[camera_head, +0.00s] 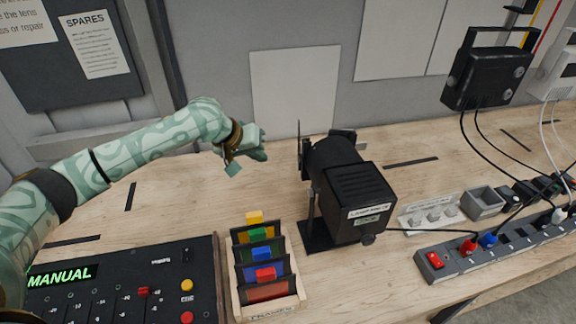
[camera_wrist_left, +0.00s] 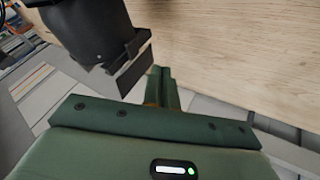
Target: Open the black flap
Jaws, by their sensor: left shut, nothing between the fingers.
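The black stage lamp (camera_head: 358,190) stands on the wooden bench, its front turned toward the wall. A thin black flap (camera_head: 299,143) stands at the left of its front end, and another black flap (camera_head: 343,134) shows behind its top. In the left wrist view a black flap (camera_wrist_left: 135,72) sticks out from the lamp's round body (camera_wrist_left: 88,28), close to my fingers. My left gripper (camera_head: 249,157) is left of the lamp above the bench, apart from the flaps in the head view. Its green fingers, also in the left wrist view (camera_wrist_left: 163,88), are shut and empty.
A rack of coloured frames (camera_head: 266,270) and a control panel (camera_head: 125,288) stand in front. A power strip (camera_head: 500,240) with cables and a small grey box (camera_head: 482,202) are at right. The bench left of the lamp is fairly clear.

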